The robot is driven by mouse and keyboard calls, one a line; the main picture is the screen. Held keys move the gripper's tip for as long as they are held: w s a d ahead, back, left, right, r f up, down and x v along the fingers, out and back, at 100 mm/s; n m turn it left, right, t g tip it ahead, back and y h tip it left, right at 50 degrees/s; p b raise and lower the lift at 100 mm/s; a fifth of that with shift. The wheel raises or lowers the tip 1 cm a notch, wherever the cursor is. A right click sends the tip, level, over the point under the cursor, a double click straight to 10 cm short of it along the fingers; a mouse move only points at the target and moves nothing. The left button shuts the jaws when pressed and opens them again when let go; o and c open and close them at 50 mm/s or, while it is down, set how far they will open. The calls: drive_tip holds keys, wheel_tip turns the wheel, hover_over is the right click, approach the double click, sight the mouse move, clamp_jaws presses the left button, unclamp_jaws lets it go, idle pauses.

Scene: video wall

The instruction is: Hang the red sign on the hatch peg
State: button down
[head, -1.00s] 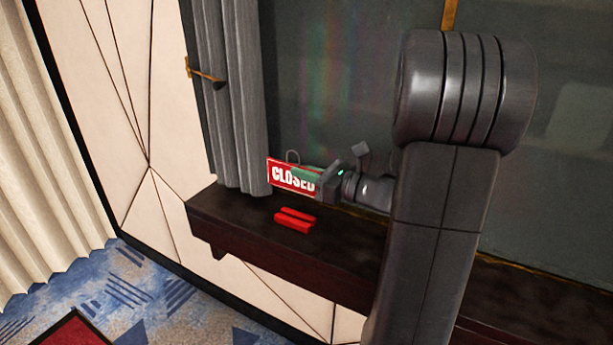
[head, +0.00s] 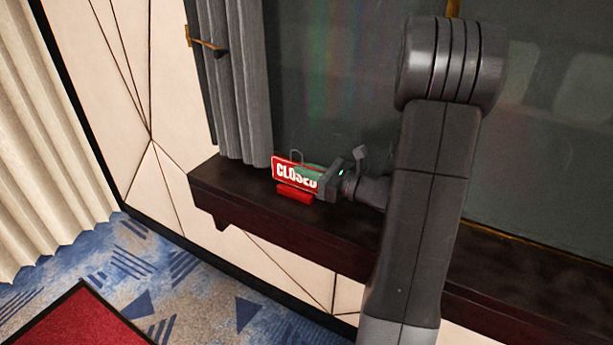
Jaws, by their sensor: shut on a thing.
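The red sign (head: 283,172) reads "CLOSED" in white and has a thin wire loop on its top edge. My gripper (head: 312,174) is shut on its right part, and the green-tinted finger covers some of the lettering. The sign is upright, low over the dark ledge, in front of a red block (head: 294,194) or just above it; I cannot tell whether they touch. The peg (head: 208,46), with a dark tip and a brass-coloured bracket, sticks out at the upper left by the grey curtain, well apart from the sign. Nothing hangs on it.
The dark ledge (head: 232,200) runs along under the window (head: 340,80). A grey curtain (head: 240,100) hangs between the peg and the sign. Cream panels (head: 110,80) and a pale curtain (head: 40,130) are at the left. My arm blocks the right side.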

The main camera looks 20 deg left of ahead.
drive_tip(key=shift+f, duration=0.9)
drive_tip(key=shift+f, duration=0.1)
drive_tip(key=shift+f, duration=0.25)
drive_tip(key=c, duration=1.6)
unclamp_jaws()
drive_tip(key=shift+r, duration=0.1)
drive_tip(key=d, duration=0.4)
drive_tip(key=d+b, duration=0.1)
drive_tip(key=d, duration=0.8)
drive_tip(key=shift+s+d+r+b, duration=0.15)
drive_tip(key=shift+d+r+b, duration=0.1)
drive_tip(key=shift+d+b, duration=0.15)
drive_tip(key=shift+a, duration=0.1)
